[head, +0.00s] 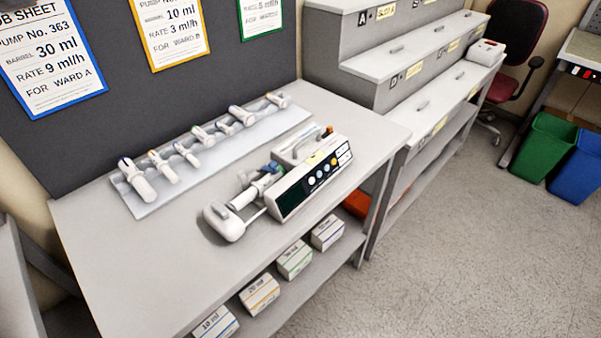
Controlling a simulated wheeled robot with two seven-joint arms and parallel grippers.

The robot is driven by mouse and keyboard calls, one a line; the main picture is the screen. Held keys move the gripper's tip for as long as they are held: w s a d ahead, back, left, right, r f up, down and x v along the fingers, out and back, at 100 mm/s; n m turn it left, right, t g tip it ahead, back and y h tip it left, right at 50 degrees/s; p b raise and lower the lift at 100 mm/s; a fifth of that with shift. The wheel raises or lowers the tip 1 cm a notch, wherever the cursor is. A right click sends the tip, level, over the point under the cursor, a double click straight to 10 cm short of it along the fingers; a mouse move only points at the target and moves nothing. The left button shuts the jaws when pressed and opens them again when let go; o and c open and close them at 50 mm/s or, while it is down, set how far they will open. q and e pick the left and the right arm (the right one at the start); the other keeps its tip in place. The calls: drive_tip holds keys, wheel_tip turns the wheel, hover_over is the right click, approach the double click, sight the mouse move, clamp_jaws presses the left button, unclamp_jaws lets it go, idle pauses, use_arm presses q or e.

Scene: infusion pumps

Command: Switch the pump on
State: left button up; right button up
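The infusion pump (313,178) lies on the grey bench, its front panel facing the lower right. The panel has a dark display (291,199) and a row of round buttons (323,174) in white, blue and yellow. The display shows no lit text that I can make out. A syringe (255,190) lies along the pump's back left side, by the white pusher block (224,222) at its left end. A small orange piece (328,131) sits at the pump's top right end. Neither of my grippers shows in the head view.
A pale rack (150,207) with several syringes lies behind the pump on the bench (150,270). Labelled boxes (294,260) stand on the shelf below. A stepped shelf unit (400,65) is at the right. The bench's front left is clear.

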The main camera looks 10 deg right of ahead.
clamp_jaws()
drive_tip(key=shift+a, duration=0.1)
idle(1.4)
